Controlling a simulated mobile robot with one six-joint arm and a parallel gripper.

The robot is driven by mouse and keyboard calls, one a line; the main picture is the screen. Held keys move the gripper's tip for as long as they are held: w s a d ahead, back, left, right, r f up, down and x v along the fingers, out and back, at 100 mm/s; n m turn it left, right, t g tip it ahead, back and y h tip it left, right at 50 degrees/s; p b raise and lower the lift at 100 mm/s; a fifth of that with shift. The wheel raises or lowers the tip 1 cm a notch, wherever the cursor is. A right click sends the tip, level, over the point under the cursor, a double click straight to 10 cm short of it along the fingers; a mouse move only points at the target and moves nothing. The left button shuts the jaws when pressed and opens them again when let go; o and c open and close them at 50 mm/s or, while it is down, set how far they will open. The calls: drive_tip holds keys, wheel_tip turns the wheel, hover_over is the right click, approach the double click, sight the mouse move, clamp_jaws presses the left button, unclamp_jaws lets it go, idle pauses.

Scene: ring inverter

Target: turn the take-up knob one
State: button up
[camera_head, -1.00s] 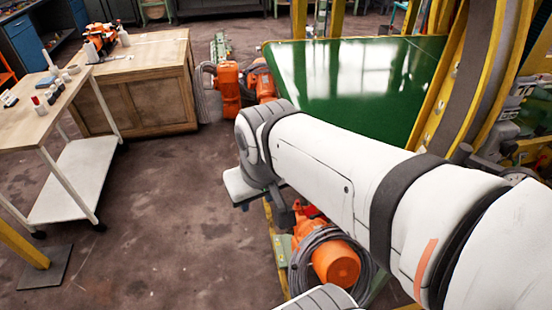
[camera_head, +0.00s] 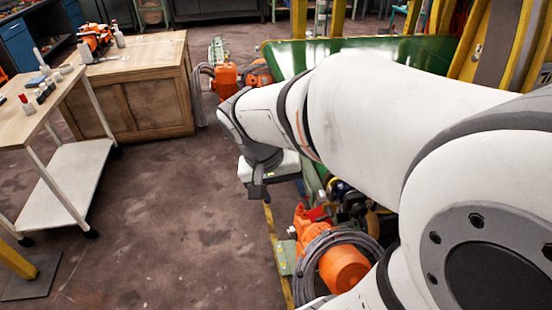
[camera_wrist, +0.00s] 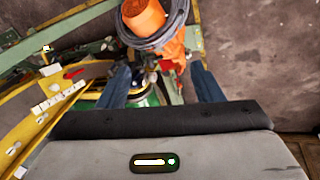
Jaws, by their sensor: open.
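My gripper (camera_wrist: 160,78) is open in the wrist view, its two blue-grey fingers apart. Small dark, green and yellow machine parts (camera_wrist: 150,88) lie beyond and between the fingers. No knob can be told apart clearly, and nothing is visibly held. In the head view my arm hides much of the machine. Its wrist end hangs beside the frame's left edge, and small dark and yellow parts (camera_head: 352,204) show just right of it. A red lever-like part (camera_head: 318,213) sits nearby, above an orange motor (camera_head: 345,268).
The orange motor also shows in the wrist view (camera_wrist: 143,18), wrapped in a grey cable coil (camera_wrist: 150,42). A green surface (camera_head: 300,58) and yellow posts (camera_head: 470,50) stand behind my arm.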

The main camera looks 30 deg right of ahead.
drive_tip(key=w+d+f+m+g+h+b, duration=0.2)
drive_tip(key=w+d+f+m+b, duration=0.15)
drive_tip(key=f, duration=0.25)
drive_tip(key=w+d+f+m+g+h+b, duration=0.1)
drive_tip(key=w+d+f+m+h+b, duration=0.1)
drive_tip(key=d+f+b, duration=0.4)
drive_tip(key=m+g+h+b, duration=0.1)
drive_tip(key=m+h+b, duration=0.85)
drive_tip(key=b, duration=0.55)
approach(319, 197)
drive_tip(key=d, duration=0.2)
drive_tip(key=shift+n, duration=0.4)
drive_tip(key=x, duration=0.7)
drive_tip(key=shift+s, duration=0.35)
drive_tip(key=shift+r, duration=0.1)
drive_tip(key=shift+c, duration=0.4)
drive_tip(key=c, duration=0.9)
drive_tip(key=shift+d, duration=0.2)
